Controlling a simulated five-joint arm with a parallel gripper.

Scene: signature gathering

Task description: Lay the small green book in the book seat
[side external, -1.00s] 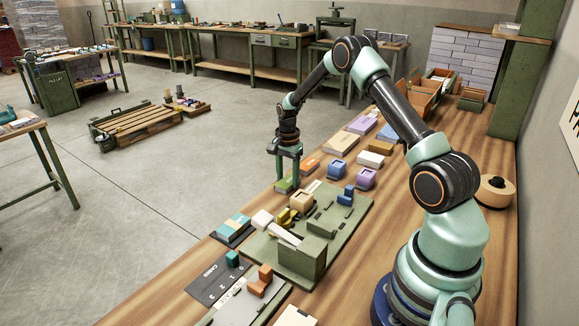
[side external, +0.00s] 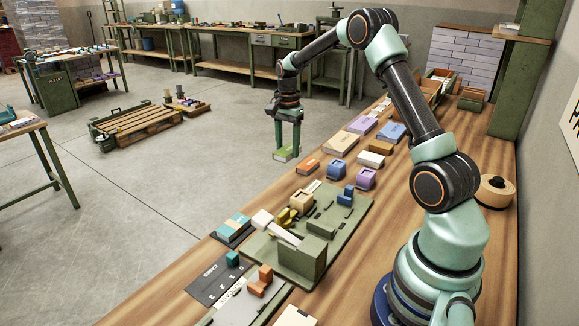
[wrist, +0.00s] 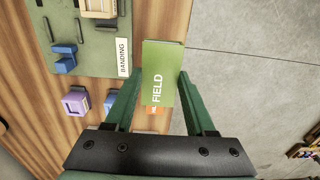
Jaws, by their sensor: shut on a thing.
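My gripper (side external: 286,146) is shut on the small green book (side external: 284,154) and holds it in the air above the far left edge of the bench. In the wrist view the book (wrist: 161,75) sits between the two green fingers, its face marked "FIELD". The green fixture board (side external: 345,222) lies on the bench, nearer the camera and to the right of the gripper. I cannot tell which part of it is the book seat. In the wrist view a corner of the board (wrist: 97,45) shows at the upper left, with a "BANDING" label.
An orange block (side external: 307,166), a blue block (side external: 337,169) and a purple block (side external: 365,178) stand on the bench between the gripper and my arm. Open floor is left of the bench.

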